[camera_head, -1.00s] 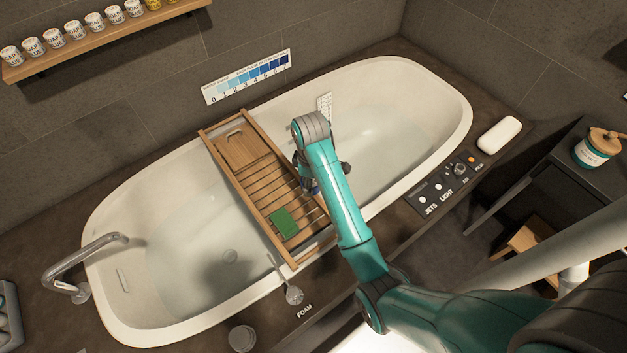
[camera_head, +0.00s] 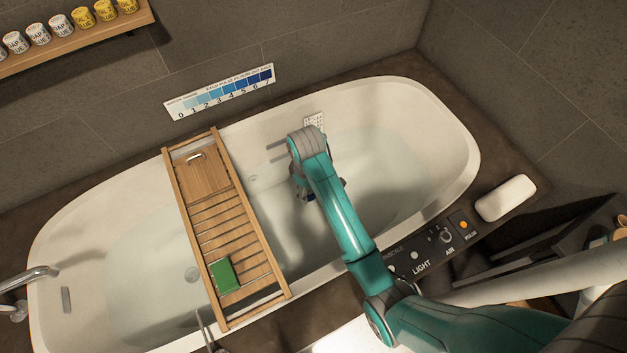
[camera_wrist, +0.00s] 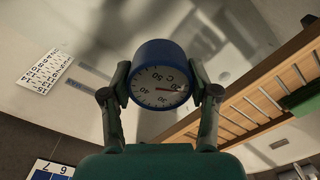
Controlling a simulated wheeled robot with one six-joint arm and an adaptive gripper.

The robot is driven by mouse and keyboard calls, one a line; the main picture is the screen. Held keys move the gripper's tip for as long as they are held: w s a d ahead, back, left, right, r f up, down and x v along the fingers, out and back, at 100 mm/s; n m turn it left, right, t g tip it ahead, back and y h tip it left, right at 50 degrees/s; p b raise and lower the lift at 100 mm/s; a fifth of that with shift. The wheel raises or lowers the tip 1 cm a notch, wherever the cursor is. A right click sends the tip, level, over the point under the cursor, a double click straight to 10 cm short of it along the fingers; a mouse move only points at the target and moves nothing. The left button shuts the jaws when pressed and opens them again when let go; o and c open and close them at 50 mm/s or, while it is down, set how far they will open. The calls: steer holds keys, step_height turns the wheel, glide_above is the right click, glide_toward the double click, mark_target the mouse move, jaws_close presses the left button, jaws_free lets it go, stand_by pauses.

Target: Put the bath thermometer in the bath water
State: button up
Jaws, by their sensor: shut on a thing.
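The bath thermometer (camera_wrist: 160,83) is a round dial in a blue case with a red needle, held between the two fingers of my gripper (camera_wrist: 161,92) in the wrist view. In the head view my gripper (camera_head: 318,192) is over the open water right of the wooden tray, largely hidden by my arm. Only a small dark blue bit of the thermometer shows there. The bath water (camera_head: 375,190) fills the white tub (camera_head: 465,135). I cannot tell whether the thermometer touches the water.
A slatted wooden bath tray (camera_head: 200,180) spans the tub, with a green block (camera_head: 224,276) on it. A control panel (camera_head: 430,250) and a white soap-like bar (camera_head: 506,198) are on the near rim. The tap (camera_head: 28,278) is at far left.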

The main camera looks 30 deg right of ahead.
steer(key=shift+w+d+f, duration=0.1)
steer(key=shift+d+f, duration=0.15)
steer(key=shift+f, duration=0.65)
step_height(320, 180, down, 26)
steer(key=shift+r, duration=0.15)
stand_by(1.0)
steer(key=o, duration=1.3)
steer(key=shift+c, duration=0.2)
step_height(320, 180, up, 12)
